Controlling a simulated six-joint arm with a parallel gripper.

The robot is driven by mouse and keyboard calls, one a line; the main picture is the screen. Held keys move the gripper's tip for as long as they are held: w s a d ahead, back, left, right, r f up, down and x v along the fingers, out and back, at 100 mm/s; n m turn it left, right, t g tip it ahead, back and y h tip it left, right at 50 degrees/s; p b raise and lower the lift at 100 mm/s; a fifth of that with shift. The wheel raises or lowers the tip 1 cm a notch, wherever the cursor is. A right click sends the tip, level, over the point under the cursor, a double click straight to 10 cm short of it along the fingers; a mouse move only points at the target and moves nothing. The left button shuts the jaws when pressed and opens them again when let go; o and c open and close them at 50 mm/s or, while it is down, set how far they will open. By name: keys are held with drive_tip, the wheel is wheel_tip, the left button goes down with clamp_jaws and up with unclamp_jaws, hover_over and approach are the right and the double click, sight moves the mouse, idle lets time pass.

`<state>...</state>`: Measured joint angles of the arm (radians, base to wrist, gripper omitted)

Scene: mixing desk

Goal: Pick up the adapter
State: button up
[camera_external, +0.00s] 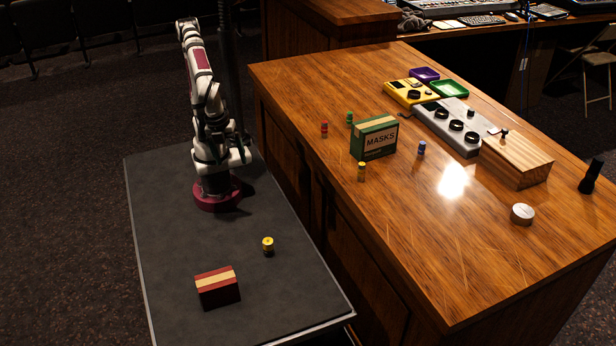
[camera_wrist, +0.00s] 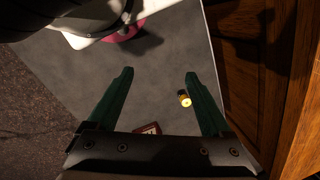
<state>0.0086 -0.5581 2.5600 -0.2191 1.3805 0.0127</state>
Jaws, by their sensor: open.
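No object is labelled as the adapter; small coloured cylinders are the likeliest match by shape. A yellow and dark cylinder (camera_external: 268,245) stands on the grey table near my base. In the wrist view the yellow cylinder (camera_wrist: 184,98) shows beside the inner edge of the right finger, apparently well below it.
A red-and-tan box (camera_external: 218,289) lies on the grey table (camera_external: 180,255). The higher wooden desk (camera_external: 400,240) adjoins it, with a green MASKS box (camera_external: 374,140), grey control panel (camera_external: 455,127), wooden block (camera_external: 517,160), round silver piece (camera_external: 522,214) and black cylinder (camera_external: 591,175).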

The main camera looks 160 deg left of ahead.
drive_tip(key=shift+c, duration=1.2)
drive_tip(key=w+a+r+n, duration=0.6)
drive_tip(key=a+r+n, duration=0.1)
wheel_tip(320, 180, up, 11)
drive_tip(key=n+h, duration=0.2)
drive_tip(key=n, duration=1.3)
hover_over(325, 122)
wheel_tip(325, 122, down, 15)
drive_tip(key=shift+f, duration=0.2)
